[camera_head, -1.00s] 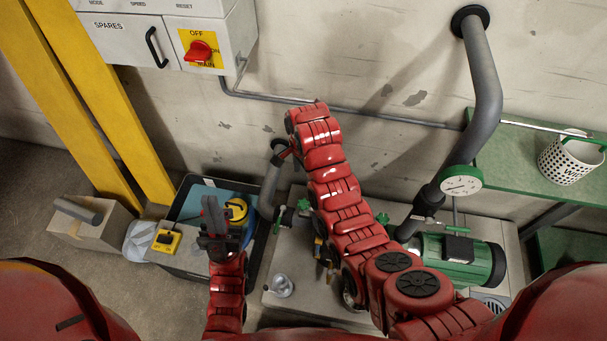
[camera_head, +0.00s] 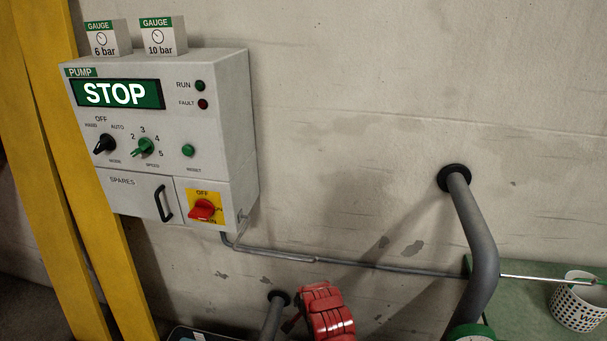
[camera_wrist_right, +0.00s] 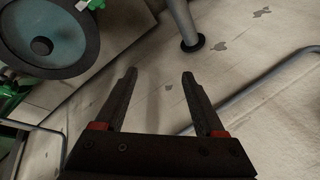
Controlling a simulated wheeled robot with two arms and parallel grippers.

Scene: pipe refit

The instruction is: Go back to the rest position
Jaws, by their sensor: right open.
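Behind the fingers lies the pale stained wall. My left gripper is not in either current view.
The pump control box (camera_head: 165,130) hangs on the wall and its display reads STOP. Two gauge boxes (camera_head: 163,37) stand on top. A grey pipe (camera_head: 474,235) leaves the wall at right. A dotted cup (camera_head: 577,302) stands on a green shelf (camera_head: 515,320).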

